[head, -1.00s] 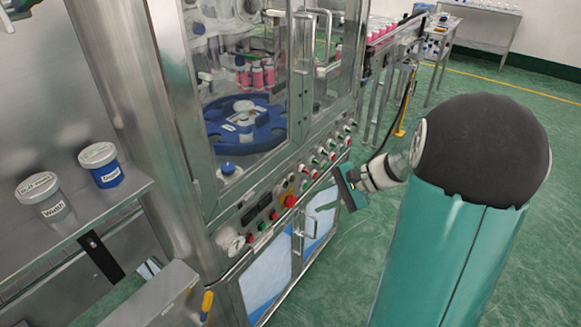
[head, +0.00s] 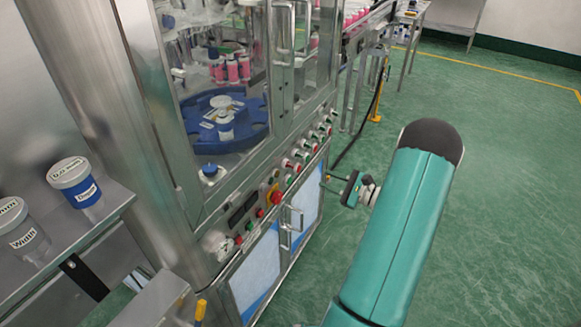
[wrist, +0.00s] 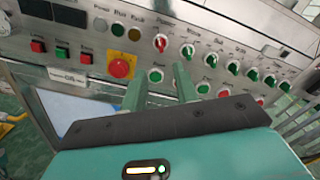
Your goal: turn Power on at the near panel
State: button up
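The near panel (wrist: 215,58) on the machine front holds rows of knobs, buttons and lamps, and it also shows in the head view (head: 250,207). In the wrist view a red-marked knob (wrist: 160,43) sits at the left of the upper knob row. Its small label appears to read Power. My gripper (wrist: 159,75) is open and empty, its two green fingers apart and pointing at the panel below that knob.
A red emergency stop on a yellow plate (wrist: 121,67) is left of the fingers. Door handles (head: 291,228) stick out below the panel. A shelf (head: 75,235) with labelled jars is at left. Green floor (head: 500,180) is clear at right.

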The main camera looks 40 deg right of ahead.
aim_at(293, 166)
jog(key=x, duration=1.2)
jog(key=shift+a, duration=0.1)
grip_shut()
